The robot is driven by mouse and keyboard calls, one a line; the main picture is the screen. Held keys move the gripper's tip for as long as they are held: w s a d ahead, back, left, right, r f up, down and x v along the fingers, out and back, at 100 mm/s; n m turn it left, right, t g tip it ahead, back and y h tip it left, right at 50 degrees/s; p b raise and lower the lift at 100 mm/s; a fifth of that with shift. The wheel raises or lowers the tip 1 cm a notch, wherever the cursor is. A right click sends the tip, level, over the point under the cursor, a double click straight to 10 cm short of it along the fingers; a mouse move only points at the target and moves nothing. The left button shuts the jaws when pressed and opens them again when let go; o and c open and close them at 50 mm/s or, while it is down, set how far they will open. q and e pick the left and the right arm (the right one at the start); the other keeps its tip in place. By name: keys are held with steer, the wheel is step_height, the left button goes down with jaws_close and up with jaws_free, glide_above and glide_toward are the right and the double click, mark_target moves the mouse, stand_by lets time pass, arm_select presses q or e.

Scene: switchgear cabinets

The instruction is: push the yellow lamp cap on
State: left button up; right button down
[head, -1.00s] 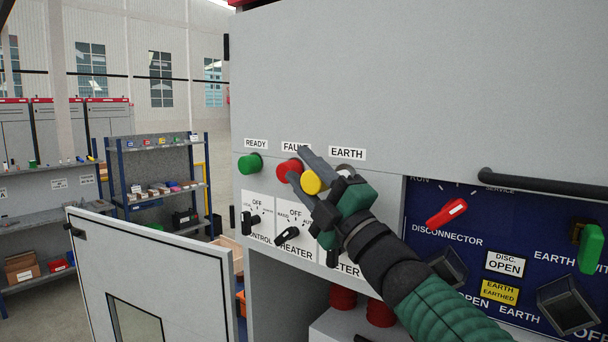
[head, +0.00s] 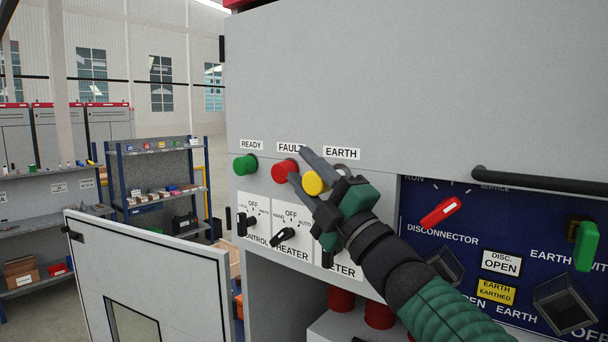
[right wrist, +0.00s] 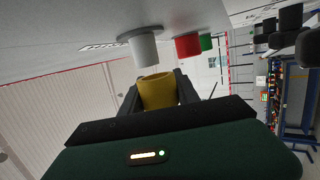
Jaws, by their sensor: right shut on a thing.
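The yellow lamp cap (head: 315,183) is between the fingers of my right gripper (head: 296,165), which is shut on it. In the right wrist view the yellow cap (right wrist: 158,91) is close to a white lamp base (right wrist: 144,46) on the panel, with a small gap seeming to show between them. In the head view the base under the EARTH label (head: 341,153) is mostly hidden behind my gripper. A red lamp (head: 285,171) under FAULT and a green lamp (head: 245,165) under READY are to the left. My left gripper is not in view.
Black rotary switches (head: 284,237) sit below the lamps. A black handle bar (head: 540,184) and the blue panel (head: 430,205) with a red disconnector knob (head: 441,211) are to the right. An open cabinet door (head: 150,275) stands at lower left. Shelves (head: 160,185) stand behind.

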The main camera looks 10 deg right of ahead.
arm_select(q)
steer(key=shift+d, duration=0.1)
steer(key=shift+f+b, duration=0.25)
steer(key=shift+b, duration=0.05)
stand_by(0.4)
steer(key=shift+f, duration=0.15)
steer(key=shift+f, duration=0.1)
stand_by(0.6)
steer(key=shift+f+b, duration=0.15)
steer(key=shift+b, duration=0.25)
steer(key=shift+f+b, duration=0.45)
stand_by(0.6)
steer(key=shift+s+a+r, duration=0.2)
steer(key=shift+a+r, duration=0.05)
stand_by(0.4)
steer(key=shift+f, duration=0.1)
